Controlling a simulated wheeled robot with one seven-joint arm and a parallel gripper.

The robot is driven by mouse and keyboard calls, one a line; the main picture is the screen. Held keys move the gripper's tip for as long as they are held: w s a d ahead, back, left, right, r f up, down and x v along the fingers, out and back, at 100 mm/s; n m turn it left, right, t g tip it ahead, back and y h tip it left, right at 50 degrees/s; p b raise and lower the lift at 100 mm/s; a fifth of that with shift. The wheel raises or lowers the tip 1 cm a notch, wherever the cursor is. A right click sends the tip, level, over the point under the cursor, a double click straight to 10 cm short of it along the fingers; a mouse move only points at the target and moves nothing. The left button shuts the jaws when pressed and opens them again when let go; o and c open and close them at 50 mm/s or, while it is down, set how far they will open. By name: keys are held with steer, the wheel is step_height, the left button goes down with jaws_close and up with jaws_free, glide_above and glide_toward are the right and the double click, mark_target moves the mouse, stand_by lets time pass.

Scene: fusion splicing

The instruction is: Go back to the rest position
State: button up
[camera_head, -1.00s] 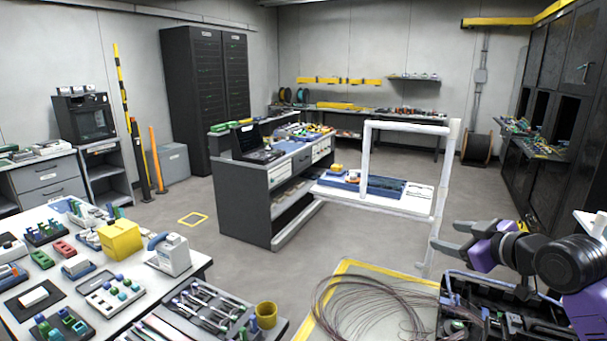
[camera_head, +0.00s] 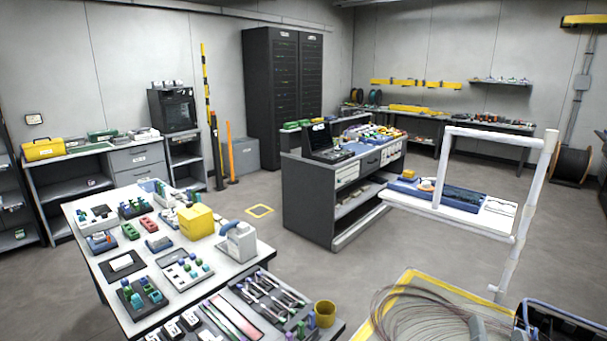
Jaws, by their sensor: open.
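Only the two grey fingertips of my gripper (camera_head: 481,323) show, at the bottom edge of the head view right of centre. They are apart, with no object visible between them. They overlap the coil of thin fibre (camera_head: 405,318) on the yellow-edged surface (camera_head: 440,282). The rest of the gripper and my arm are outside the frame, so its height above the surface is hard to tell.
A black open case (camera_head: 560,325) stands right of the fingertips. A white pipe frame (camera_head: 520,235) rises behind them. A work table (camera_head: 85,222) with tools and a yellow cup (camera_head: 325,313) is at left. Open floor lies between table and cabinet (camera_head: 308,200).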

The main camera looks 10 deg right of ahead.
steer(key=s+a+f+n+g+y, duration=0.1)
steer(key=s+a+f+n+y, duration=0.1)
steer(key=s, duration=0.7)
steer(key=s+a+f+n+g+y, duration=0.2)
steer(key=s+a+f, duration=0.4)
steer(key=s, duration=0.3)
steer(key=s+a+f+n+g+y, duration=0.1)
steer(key=s+a+f+n+y, duration=0.3)
steer(key=s, duration=0.5)
steer(key=shift+s+a+f+y, duration=0.15)
steer(key=shift+a+f+y, duration=0.3)
steer(key=shift+a, duration=0.65)
